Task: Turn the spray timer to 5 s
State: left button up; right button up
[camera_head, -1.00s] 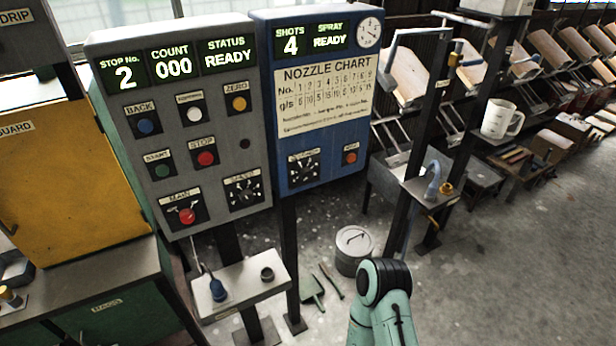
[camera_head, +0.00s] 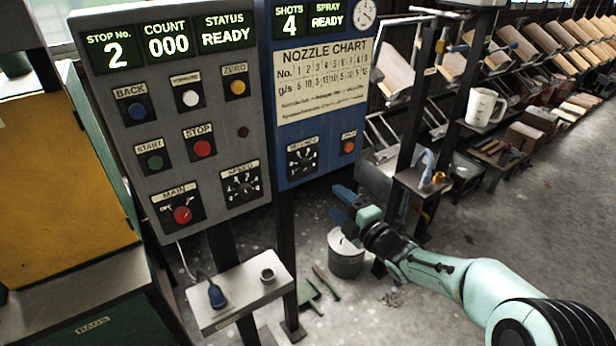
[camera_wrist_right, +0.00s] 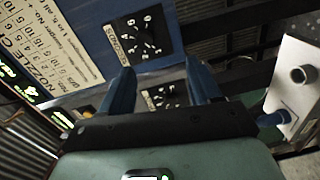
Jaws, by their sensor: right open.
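The spray timer is the black dial labelled SECONDS (camera_head: 303,158), low on the blue panel (camera_head: 330,130); its pointer setting is too small to read. In the right wrist view the same dial (camera_wrist_right: 140,36) shows beyond the fingertips, turned sideways, with a pale scale around its knob. My right gripper (camera_head: 343,207) is below and to the right of the dial in the head view, apart from it. In the wrist view its two blue fingers (camera_wrist_right: 158,78) are spread, with nothing held between them. My left gripper is out of view.
The grey panel (camera_head: 170,110) stands left of the blue one, with buttons, a red MAIN knob (camera_head: 182,214) and a similar speed dial (camera_head: 241,186). A small white shelf (camera_head: 240,291) is below. A metal bucket (camera_head: 346,262) stands on the floor beyond my right gripper.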

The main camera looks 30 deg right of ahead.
aim_at(308, 167)
jog(key=shift+n+t, duration=0.3)
jog(key=shift+n, duration=0.3)
jog(key=w+p, duration=0.1)
jog(key=w, duration=0.3)
jog(key=w+r+p, duration=0.1)
jog(key=w, duration=0.3)
jog(key=w+r, duration=0.1)
jog(key=w, duration=0.4)
jog(key=shift+a+r+p, duration=0.25)
jog(key=shift+a+p, duration=0.15)
jog(key=c, duration=1)
